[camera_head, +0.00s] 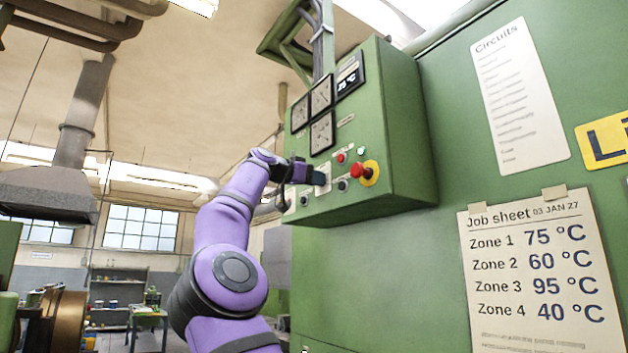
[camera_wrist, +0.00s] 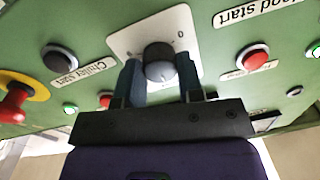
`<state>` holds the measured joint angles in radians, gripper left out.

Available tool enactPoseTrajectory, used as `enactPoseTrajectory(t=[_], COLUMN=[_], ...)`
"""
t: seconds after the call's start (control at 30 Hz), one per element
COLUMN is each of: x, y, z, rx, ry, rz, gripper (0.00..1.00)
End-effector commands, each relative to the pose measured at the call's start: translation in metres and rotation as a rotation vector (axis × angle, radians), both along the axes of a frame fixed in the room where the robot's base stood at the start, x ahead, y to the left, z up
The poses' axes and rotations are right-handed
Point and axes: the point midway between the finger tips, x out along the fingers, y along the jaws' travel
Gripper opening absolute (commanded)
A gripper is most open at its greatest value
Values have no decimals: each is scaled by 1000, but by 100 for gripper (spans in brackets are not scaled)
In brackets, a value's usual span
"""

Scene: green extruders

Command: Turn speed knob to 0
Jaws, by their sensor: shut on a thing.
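The speed knob (camera_wrist: 159,60) is a dark round knob on a pale square plate (camera_wrist: 122,43) in the wrist view. A "0" mark shows at the plate's upper right. My gripper (camera_wrist: 160,82) has its two blue-grey fingers on either side of the knob, shut on it. In the head view my gripper (camera_head: 318,178) reaches the lower left of the green control box (camera_head: 408,130), and my arm and gripper hide the knob there. The knob's pointer direction is hard to tell.
A red mushroom button on a yellow disc (camera_head: 371,173) sticks out right of my gripper; it also shows at left in the wrist view (camera_wrist: 14,105). Several small buttons and lamps sit close by. Dial gauges (camera_head: 321,95) and a temperature display (camera_head: 348,79) are above.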

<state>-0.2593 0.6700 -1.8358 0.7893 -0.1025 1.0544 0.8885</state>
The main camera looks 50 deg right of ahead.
Motion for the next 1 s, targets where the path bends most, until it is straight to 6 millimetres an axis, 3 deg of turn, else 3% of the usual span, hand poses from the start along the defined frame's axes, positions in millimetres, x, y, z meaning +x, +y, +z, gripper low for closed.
enactPoseTrajectory(t=[0.37, 1.0], x=[0, 2], y=[-1, -1], z=[0, 0], rx=[38, 176], ry=[144, 720], rz=[1, 2], gripper=[11, 11])
